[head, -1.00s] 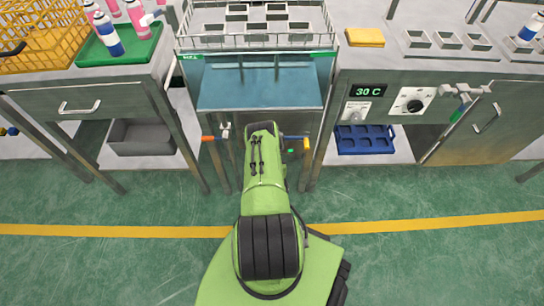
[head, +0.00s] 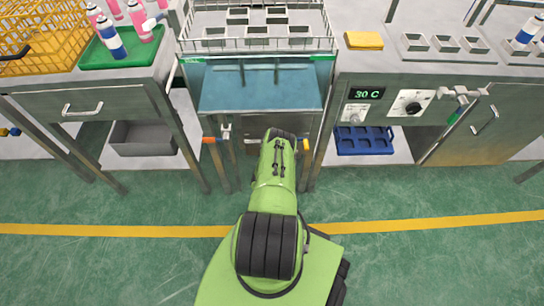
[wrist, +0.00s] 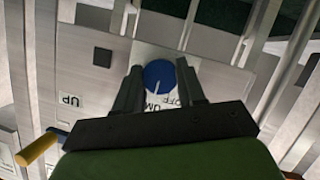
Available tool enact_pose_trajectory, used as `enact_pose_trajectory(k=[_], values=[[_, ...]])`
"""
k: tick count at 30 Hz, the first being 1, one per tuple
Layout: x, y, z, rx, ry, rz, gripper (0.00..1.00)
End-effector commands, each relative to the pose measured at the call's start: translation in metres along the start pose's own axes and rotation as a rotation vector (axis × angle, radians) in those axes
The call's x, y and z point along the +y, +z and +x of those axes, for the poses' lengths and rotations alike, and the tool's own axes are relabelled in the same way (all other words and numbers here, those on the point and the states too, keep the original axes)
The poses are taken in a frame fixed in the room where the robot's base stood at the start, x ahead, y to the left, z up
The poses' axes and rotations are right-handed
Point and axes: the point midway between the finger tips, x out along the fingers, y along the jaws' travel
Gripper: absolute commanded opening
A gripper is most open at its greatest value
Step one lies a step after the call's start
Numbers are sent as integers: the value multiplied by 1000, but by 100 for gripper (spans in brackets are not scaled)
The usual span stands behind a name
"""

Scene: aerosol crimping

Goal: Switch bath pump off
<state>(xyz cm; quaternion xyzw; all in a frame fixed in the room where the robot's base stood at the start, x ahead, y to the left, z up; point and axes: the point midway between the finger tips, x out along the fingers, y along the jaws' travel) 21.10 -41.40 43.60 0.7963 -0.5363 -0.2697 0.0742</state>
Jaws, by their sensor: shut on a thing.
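The bath pump switch is a round blue knob (wrist: 160,76) with a white pointer line, in the middle of the wrist view. Its plate carries a partly hidden label ending in "UM" and the word "OFF" at the knob's lower right. My gripper (wrist: 160,82) is shut on the knob, one dark finger on each side. The pointer runs along the lower part of the knob; its exact setting is hard to tell. In the head view my green arm hides the knob and gripper, below the water bath (head: 262,88).
An orange-yellow handle (wrist: 36,149) sits at the lower left of the wrist view, near an "UP" label (wrist: 71,100). A heater panel reads 30 C (head: 368,94). A blue tray (head: 364,140) lies on the shelf.

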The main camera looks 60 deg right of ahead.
Motion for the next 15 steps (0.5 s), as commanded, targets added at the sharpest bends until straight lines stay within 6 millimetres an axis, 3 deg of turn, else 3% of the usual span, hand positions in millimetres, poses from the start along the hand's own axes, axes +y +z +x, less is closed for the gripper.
enact_pose_trajectory(k=[15], values=[[-3,2,1,1,163,-388,9]])
